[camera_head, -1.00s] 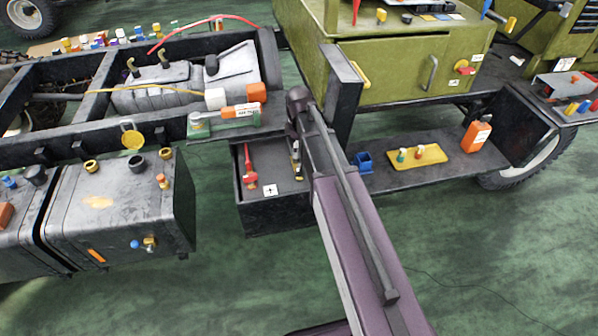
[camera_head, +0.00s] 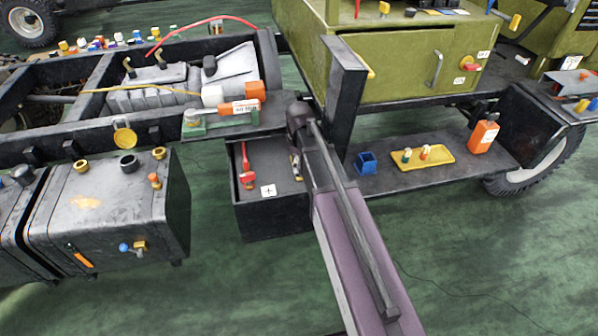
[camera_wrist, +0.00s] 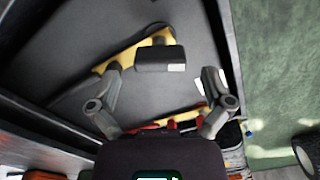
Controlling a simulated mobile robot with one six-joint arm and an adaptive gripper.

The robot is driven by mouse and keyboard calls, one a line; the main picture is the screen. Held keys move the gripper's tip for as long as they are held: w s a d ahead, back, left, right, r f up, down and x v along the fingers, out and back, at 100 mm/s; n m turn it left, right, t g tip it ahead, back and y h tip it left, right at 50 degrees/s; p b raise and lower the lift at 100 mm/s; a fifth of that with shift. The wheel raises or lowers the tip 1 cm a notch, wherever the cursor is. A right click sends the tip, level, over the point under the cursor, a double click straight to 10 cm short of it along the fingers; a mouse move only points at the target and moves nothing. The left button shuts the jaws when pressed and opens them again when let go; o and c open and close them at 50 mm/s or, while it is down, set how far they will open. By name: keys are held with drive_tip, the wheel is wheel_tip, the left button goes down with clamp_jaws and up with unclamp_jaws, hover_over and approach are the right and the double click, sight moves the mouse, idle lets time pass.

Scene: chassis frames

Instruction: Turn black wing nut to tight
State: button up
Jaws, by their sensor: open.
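My gripper (camera_wrist: 160,78) shows in the wrist view with its two grey fingers spread apart. A black block-like piece (camera_wrist: 158,58) with a small pale label lies between and beyond the fingertips, over a yellow strip (camera_wrist: 118,60). I cannot tell whether this piece is the black wing nut, and I see no clear wing shape. No contact with the fingers shows. In the head view my arm's far end reaches over the chassis beside a dark open tray (camera_head: 270,215); my gripper cannot be made out there. No black wing nut is clearly visible in that view.
A red-handled part (camera_head: 246,165) and a plus-sign card (camera_head: 268,190) are in the tray. A blue holder (camera_head: 366,162), yellow tray (camera_head: 440,161) and orange bottle (camera_head: 483,136) stand on the step at right. A dark tank (camera_head: 110,215) is at left. Green floor is open in front.

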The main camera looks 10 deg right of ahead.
drive_tip(key=shift+f+b, duration=0.8)
drive_tip(key=shift+f, duration=0.25)
drive_tip(key=c, duration=1.1)
